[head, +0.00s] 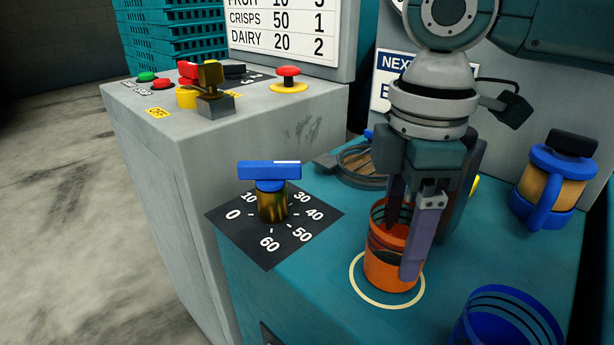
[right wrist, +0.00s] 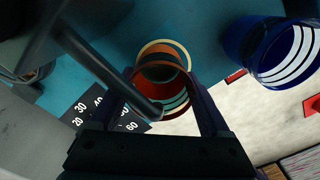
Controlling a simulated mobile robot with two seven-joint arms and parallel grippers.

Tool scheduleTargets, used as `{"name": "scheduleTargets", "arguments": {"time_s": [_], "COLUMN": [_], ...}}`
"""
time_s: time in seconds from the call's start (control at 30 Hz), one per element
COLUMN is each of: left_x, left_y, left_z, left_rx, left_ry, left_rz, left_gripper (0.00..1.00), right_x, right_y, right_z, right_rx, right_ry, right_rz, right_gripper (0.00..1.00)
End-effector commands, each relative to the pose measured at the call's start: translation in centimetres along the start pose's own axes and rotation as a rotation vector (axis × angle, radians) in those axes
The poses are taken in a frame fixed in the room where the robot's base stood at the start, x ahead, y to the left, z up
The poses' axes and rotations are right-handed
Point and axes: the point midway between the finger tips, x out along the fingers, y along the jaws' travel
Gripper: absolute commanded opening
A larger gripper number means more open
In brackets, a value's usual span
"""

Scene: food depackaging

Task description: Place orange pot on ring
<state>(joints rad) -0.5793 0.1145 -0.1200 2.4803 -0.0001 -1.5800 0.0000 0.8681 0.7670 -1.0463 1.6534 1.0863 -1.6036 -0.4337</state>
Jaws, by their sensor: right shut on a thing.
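The orange pot (head: 380,272) is upright on or just above the pale yellow ring (head: 389,304) marked on the teal worktop. In the head view its base lies within the ring, near the ring's middle. My right gripper (head: 406,240) points down and is shut on the pot's wall, with one finger outside it. In the right wrist view the orange pot (right wrist: 160,72) is between the fingers, and part of the ring (right wrist: 178,47) shows past its rim. Whether the base touches the worktop cannot be told. My left gripper is not in view.
A dial with a blue handle (head: 269,171) stands on a black number plate (head: 240,245) left of the pot. A blue pot (head: 507,318) is at the front right. A blue-lidded jar (head: 550,180) stands at the right back. A round metal-rimmed item (head: 355,165) lies behind the gripper.

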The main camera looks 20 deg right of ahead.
Motion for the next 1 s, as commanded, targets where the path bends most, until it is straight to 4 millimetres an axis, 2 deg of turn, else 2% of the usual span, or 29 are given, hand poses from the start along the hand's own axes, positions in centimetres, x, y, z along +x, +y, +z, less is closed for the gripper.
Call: {"name": "scheduleTargets", "arguments": {"time_s": [0.1,0.13,0.3,0.53,0.63,0.77,1.0], "left_x": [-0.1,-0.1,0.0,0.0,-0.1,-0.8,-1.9], "left_y": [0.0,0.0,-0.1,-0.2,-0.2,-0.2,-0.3], "left_z": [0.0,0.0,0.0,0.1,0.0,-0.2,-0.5], "left_rx": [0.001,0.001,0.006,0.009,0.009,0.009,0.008], "left_ry": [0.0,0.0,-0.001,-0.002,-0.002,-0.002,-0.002], "left_rz": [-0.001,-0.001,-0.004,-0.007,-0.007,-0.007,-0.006], "left_gripper": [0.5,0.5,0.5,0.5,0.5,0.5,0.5], "right_x": [0.2,0.3,0.3,0.2,-0.5,-2.8,-8.3], "right_y": [0.0,0.0,0.0,0.0,0.0,0.1,0.1], "right_z": [0.0,0.0,0.0,0.0,0.0,-0.1,-0.1], "right_rx": [0.0,0.0,0.0,0.0,0.0,-0.001,-0.001], "right_ry": [0.0,0.0,0.0,0.0,0.0,0.002,0.003], "right_rz": [-0.001,0.0,0.0,0.001,0.001,0.004,0.004], "right_gripper": [0.26,0.82,1.0,1.0,1.0,1.0,1.0]}}
